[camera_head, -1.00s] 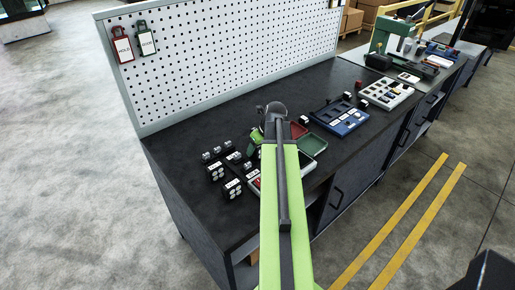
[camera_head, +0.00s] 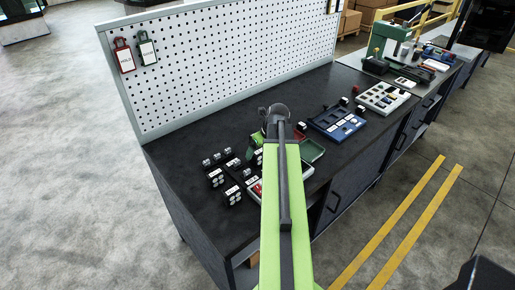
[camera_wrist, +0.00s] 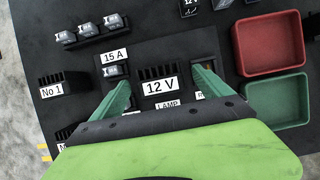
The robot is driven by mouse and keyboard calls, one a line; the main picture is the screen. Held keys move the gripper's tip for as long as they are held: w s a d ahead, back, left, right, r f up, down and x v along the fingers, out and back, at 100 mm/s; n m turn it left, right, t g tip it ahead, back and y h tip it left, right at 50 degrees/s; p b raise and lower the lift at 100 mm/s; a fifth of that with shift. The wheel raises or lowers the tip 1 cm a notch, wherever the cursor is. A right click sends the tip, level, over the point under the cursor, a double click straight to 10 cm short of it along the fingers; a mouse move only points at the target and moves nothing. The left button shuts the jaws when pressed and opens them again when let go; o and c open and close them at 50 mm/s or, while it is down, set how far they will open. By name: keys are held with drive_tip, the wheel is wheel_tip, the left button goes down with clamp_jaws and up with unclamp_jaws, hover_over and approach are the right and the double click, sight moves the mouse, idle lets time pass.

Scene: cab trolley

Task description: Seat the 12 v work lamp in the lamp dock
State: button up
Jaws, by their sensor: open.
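A black ridged block labelled 12 V (camera_wrist: 160,86) shows in the wrist view, with a LAMP label (camera_wrist: 168,105) just below it, partly hidden by my gripper. I take the block for the work lamp and the labelled spot for the dock, but cannot tell whether the block is seated. My gripper (camera_wrist: 161,77) is open, its green fingers on the left and right sides of the block. Contact cannot be made out. In the head view my arm hides the fingers and the block.
A red tray (camera_wrist: 268,46) and a green tray (camera_wrist: 277,102) lie right of my gripper. A No 1 block (camera_wrist: 64,87) and small 15 A parts (camera_wrist: 113,71) lie left. A blue tray (camera_head: 338,122) is farther along the bench. A pegboard (camera_head: 220,55) stands behind.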

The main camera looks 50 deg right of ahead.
drive_tip(key=p+v, duration=1)
drive_tip(key=v, duration=0.3)
drive_tip(key=shift+a, duration=0.15)
